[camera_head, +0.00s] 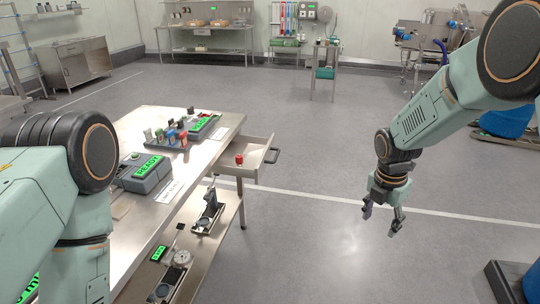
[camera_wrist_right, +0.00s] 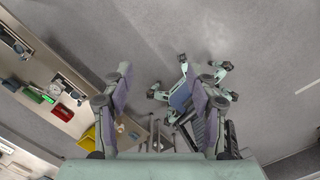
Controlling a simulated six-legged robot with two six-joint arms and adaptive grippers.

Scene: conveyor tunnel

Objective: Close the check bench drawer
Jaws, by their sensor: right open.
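The check bench (camera_head: 222,133) is a steel table at the left centre of the head view. Its drawer (camera_head: 256,167) stands pulled out from the bench's right end, with a dark handle (camera_head: 271,155) on its front. A small red object (camera_head: 239,159) sits in the drawer. My right gripper (camera_head: 382,218) hangs pointing down over the floor, well to the right of the drawer and touching nothing. Its fingers are apart and empty, as the right wrist view (camera_wrist_right: 160,88) also shows. My left arm shows at the left edge, but its gripper is out of view.
On the bench top are a grey box with a green "READY" display (camera_head: 146,172) and a rack of coloured tools (camera_head: 175,137). The lower shelf (camera_head: 228,214) holds gauges. Floor between drawer and right gripper is clear. A dark-edged blue item (camera_head: 531,284) stands at lower right.

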